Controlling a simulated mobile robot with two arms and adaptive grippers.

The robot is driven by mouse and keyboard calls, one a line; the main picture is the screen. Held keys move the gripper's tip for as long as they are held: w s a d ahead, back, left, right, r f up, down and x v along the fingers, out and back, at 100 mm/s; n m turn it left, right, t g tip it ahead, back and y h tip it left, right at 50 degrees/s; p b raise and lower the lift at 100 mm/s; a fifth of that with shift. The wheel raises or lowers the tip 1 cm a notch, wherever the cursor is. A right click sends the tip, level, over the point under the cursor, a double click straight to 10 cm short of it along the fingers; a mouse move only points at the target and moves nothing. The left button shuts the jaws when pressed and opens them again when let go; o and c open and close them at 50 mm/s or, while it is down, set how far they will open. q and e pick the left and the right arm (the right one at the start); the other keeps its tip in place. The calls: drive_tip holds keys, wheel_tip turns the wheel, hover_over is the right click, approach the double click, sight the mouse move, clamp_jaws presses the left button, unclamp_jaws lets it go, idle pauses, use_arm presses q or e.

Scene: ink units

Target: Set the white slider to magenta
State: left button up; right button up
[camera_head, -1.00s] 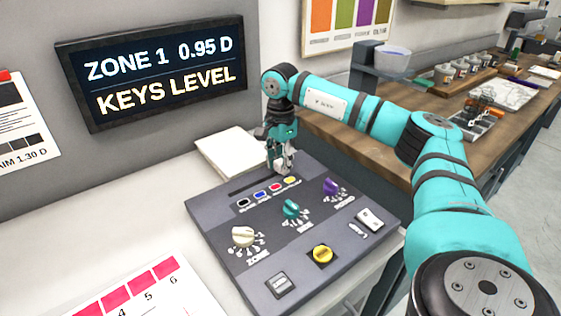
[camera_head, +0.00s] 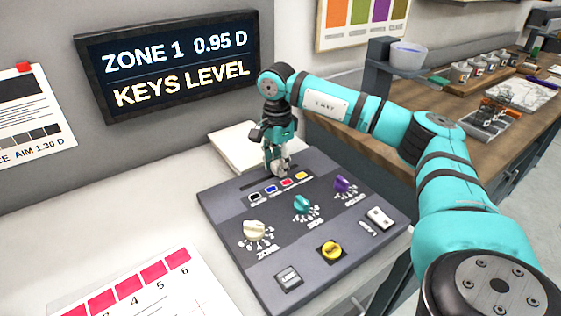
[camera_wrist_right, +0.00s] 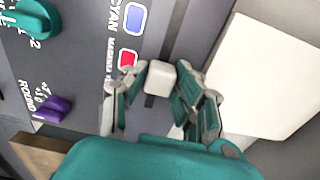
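The white slider (camera_wrist_right: 160,78) shows in the right wrist view as a pale block on a dark slot, beside the red magenta mark (camera_wrist_right: 128,60). Its exact alignment with that mark is hard to tell. My right gripper (camera_wrist_right: 162,76) has a fingertip against each side of the slider. In the head view my right gripper (camera_head: 277,172) is low over the slot at the panel's back edge, behind the red mark (camera_head: 287,182), and hides the slider. The blue cyan mark (camera_wrist_right: 135,17) is farther up in the wrist view. My left gripper is not in view.
The display (camera_head: 175,68) reads "ZONE 1 0.95 D, KEYS LEVEL".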

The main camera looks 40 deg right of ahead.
sight(277, 162)
drive_tip(key=o, duration=0.4)
drive_tip(key=shift+o, duration=0.2)
wheel_tip(277, 162, up, 12)
idle(0.7)
